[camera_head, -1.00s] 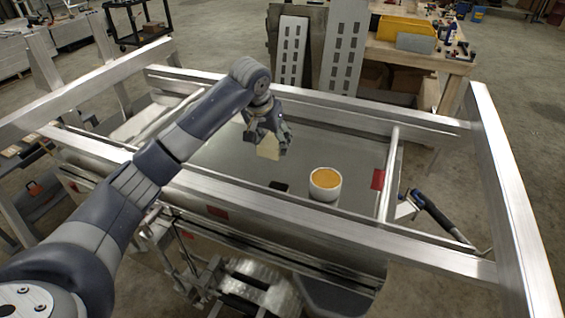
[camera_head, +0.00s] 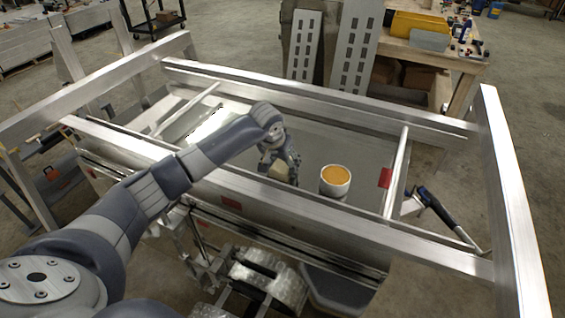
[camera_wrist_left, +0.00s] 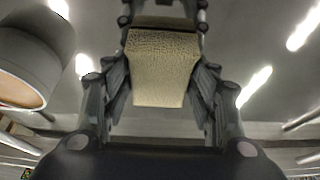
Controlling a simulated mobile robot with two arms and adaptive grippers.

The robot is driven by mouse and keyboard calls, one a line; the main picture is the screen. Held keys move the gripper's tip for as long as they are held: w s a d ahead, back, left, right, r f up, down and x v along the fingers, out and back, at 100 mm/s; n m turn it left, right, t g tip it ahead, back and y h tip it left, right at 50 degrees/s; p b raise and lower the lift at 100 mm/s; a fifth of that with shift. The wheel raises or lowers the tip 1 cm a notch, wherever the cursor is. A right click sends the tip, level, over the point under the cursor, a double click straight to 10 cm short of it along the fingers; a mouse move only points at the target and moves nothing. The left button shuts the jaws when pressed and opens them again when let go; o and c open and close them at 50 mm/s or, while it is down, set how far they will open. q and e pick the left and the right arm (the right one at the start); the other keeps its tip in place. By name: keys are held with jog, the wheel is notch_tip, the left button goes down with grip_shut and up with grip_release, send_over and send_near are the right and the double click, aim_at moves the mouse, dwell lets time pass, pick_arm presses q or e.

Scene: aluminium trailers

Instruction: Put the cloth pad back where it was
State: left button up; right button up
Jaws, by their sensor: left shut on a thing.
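The cloth pad (camera_wrist_left: 160,68) is a beige, textured block between the fingers of my left gripper (camera_wrist_left: 160,95) in the left wrist view. In the head view my left gripper (camera_head: 280,168) points down inside the trailer frame, shut on the pad (camera_head: 278,171), which shows as a small pale piece. The gripper hides part of it. I cannot tell whether the pad touches the grey panel (camera_head: 225,150) below. A white round tub with an orange top (camera_head: 335,181) stands just right of the gripper. My right gripper is not in view.
Aluminium beams (camera_head: 330,97) surround the panel, with a raised side rail (camera_head: 500,190) at right. A workbench (camera_head: 440,55) with a yellow bin (camera_head: 418,22) stands behind. The panel behind the tub looks clear.

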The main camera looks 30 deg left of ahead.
pick_arm(q)
jog(key=o, duration=0.9)
jog(key=shift+f, duration=0.15)
jog(key=shift+o, duration=0.2)
jog(key=shift+r, duration=0.35)
jog(key=b+v, duration=0.3)
jog(key=v, duration=0.8)
jog(key=shift+s+r, duration=0.15)
jog(key=shift+r, duration=0.15)
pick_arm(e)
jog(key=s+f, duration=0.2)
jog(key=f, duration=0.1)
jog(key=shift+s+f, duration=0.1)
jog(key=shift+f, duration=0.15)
pick_arm(q)
jog(key=shift+f, duration=0.1)
